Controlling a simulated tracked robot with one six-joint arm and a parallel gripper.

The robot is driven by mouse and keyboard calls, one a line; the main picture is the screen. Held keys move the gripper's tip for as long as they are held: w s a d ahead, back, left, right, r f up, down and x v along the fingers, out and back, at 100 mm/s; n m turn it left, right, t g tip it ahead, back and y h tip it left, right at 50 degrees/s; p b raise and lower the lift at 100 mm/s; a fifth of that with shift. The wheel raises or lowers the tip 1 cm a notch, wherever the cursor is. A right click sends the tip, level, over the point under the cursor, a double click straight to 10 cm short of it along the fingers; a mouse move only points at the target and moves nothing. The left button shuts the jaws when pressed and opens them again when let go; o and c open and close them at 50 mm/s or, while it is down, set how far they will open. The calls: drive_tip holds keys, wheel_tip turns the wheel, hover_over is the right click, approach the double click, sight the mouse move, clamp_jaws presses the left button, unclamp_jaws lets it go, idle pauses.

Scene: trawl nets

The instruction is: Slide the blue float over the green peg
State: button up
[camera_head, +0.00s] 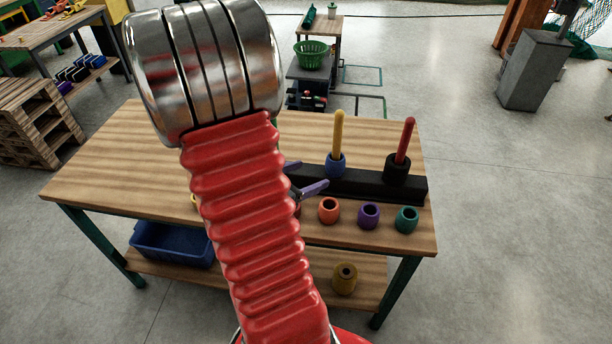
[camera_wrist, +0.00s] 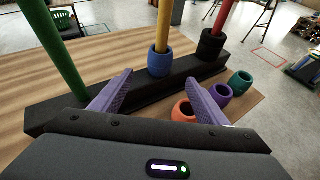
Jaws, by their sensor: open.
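The blue float (camera_head: 335,167) sits around the base of the yellow peg (camera_head: 339,128) on the black rack. It also shows in the wrist view (camera_wrist: 158,63). The green peg (camera_wrist: 52,45) stands bare at the left end of the rack in the wrist view; in the head view my red arm hides nearly all of it. My gripper (camera_wrist: 159,78) is open and empty. Its two purple fingers point toward the blue float, one on each side in the wrist view, and no contact shows. In the head view my gripper (camera_head: 306,178) is just left of the float.
A black float (camera_head: 396,171) sits around the red peg (camera_head: 405,138). Loose orange (camera_head: 328,211), purple (camera_head: 368,216) and green (camera_head: 406,220) floats stand before the black rack (camera_head: 366,186). Bare wooden tabletop (camera_head: 130,150) lies at the left.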

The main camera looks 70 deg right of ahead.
sight(335, 164)
drive_tip(key=shift+d, duration=0.15)
drive_tip(key=shift+x, duration=6.8)
drive_tip(key=shift+c, duration=0.3)
drive_tip(key=c, duration=1.1)
drive_tip(key=shift+c, duration=0.2)
drive_tip(key=shift+r, duration=0.15)
drive_tip(key=shift+r, duration=11.85)
